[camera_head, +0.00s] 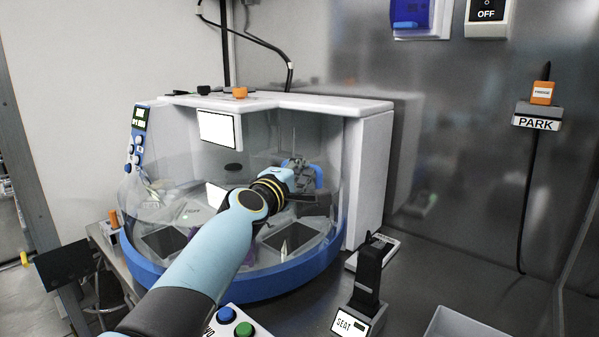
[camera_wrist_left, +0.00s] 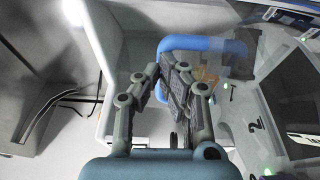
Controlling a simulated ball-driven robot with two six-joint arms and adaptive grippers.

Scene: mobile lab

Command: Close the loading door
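The loading door is a clear curved panel on the round machine (camera_head: 250,292); its exact edges are hard to make out. Its blue handle (camera_head: 319,176) is at the right side, near the white housing. In the left wrist view the handle (camera_wrist_left: 205,43) is a blue loop. My left gripper (camera_head: 298,172) is at this handle. In the left wrist view its fingers (camera_wrist_left: 164,75) sit close on either side of the loop's left leg, with no clear gap, and appear shut on it. The far contact is partly hidden by the fingers. My right gripper is not in view.
White housing (camera_head: 372,175) stands right behind the handle. A control panel (camera_head: 138,140) is at the left. A black holder labelled SEAT (camera_head: 368,275), a button box (camera_head: 240,322) and a grey tray (camera_head: 462,326) stand in front. The bench to the right is mostly clear.

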